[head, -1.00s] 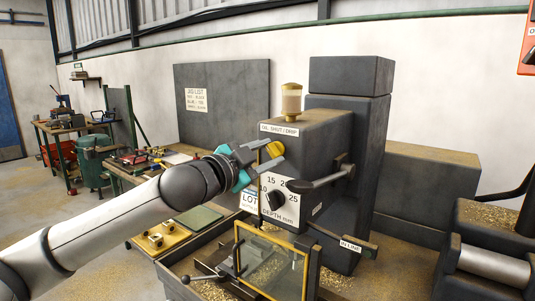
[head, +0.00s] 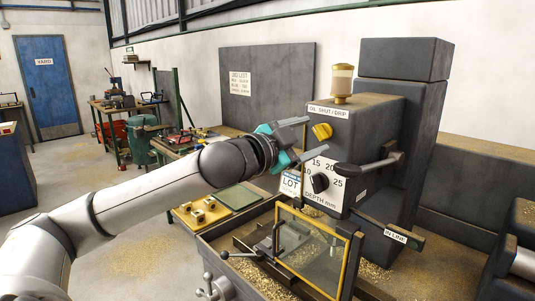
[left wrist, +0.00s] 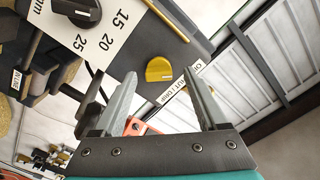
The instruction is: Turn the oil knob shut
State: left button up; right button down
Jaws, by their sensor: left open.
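The yellow oil knob (head: 322,131) is on the dark grey drill head (head: 372,125), below the label "OIL SHUT / DRIP" (head: 334,112). My left gripper (head: 316,135) is open in front of the drill head, its fingers pointing at the knob. In the left wrist view the knob (left wrist: 160,69) shows in the gap between the open fingers (left wrist: 163,80), just beyond the tips, with no contact visible. I cannot tell which word the knob points to. My right gripper is not in view.
A black depth dial (head: 320,183) sits below the knob. A dark lever (head: 370,167) juts out to the right of it. A yellow-framed clear guard (head: 318,255) stands lower down. An oil cup (head: 341,80) tops the drill head.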

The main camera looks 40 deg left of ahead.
pick_arm(q)
jog(key=shift+s+f+b, duration=0.1)
jog(key=shift+s+b, duration=0.75)
jog(key=shift+s, duration=0.85)
send_near(317, 135)
jog(key=s, duration=0.4)
jog(key=shift+s+a+b, duration=0.25)
jog(key=shift+s+b, duration=0.8)
jog(key=shift+b, duration=3.85)
